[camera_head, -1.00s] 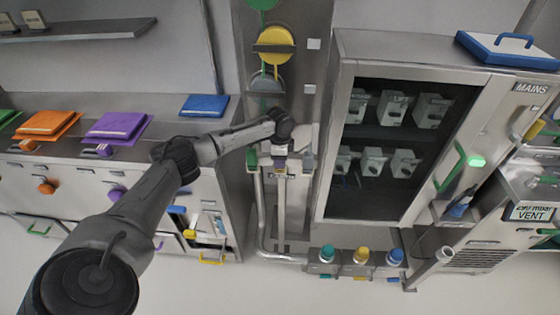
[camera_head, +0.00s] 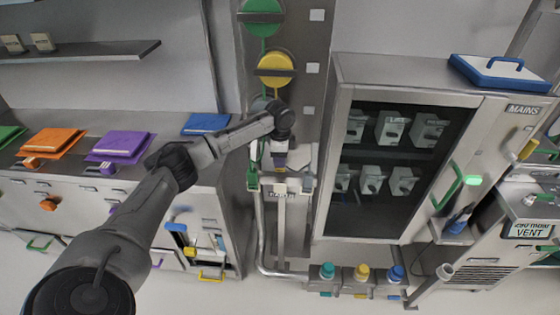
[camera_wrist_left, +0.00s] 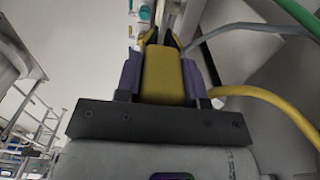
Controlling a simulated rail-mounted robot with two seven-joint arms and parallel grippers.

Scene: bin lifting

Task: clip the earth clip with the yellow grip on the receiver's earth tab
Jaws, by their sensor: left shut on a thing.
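My left gripper (camera_head: 279,160) hangs in front of the grey column at the middle of the head view, small and partly hidden by my wrist. In the left wrist view its two purple fingers (camera_wrist_left: 162,80) are shut on the earth clip's yellow grip (camera_wrist_left: 162,72). The clip's dark jaws point away from my wrist, beyond the grip. A yellow cable (camera_wrist_left: 255,97) runs off to the right there. I cannot make out the receiver's earth tab in either view. My right gripper is not in view.
A glass-fronted cabinet (camera_head: 330,222) stands right of the column. Pipes (camera_head: 262,235) run down below the gripper. Yellow (camera_head: 274,57) and green (camera_head: 262,30) discs sit above it. A counter with coloured pads (camera_head: 122,143) is at left. Several capped fittings (camera_head: 361,273) stand low.

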